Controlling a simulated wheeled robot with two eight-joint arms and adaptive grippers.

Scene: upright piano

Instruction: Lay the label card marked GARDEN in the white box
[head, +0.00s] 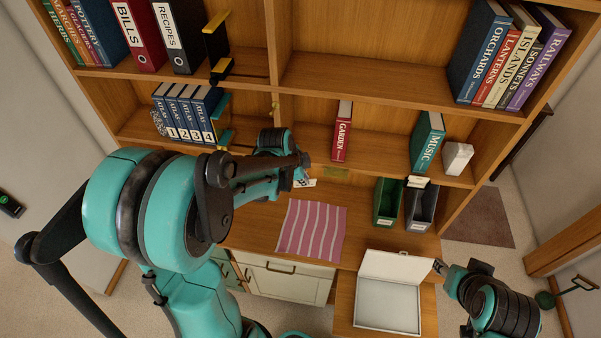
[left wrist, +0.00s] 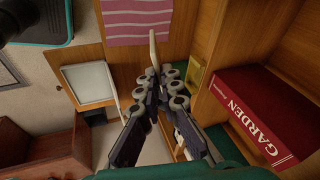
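The white box (head: 388,304) stands open at the front right, with its lid (head: 398,267) raised at the back. The box also shows at the left of the left wrist view (left wrist: 90,84). My left gripper (head: 297,181) is above the desk below the shelf, partly hidden by its own arm. In the left wrist view its fingers (left wrist: 155,74) are closed on a thin pale card (left wrist: 153,48), seen nearly edge-on. The card's face (head: 306,183) shows dark marks in the head view, too small to read. My right gripper (head: 440,266) is beside the lid's right end; its fingers are unclear.
A pink striped cloth (head: 312,230) lies between my left gripper and the box. A green bin (head: 386,202) and a dark grey bin (head: 421,208) stand behind the lid. A red GARDEN book (head: 342,132) stands on the shelf, with a yellowish plate (head: 335,173) below.

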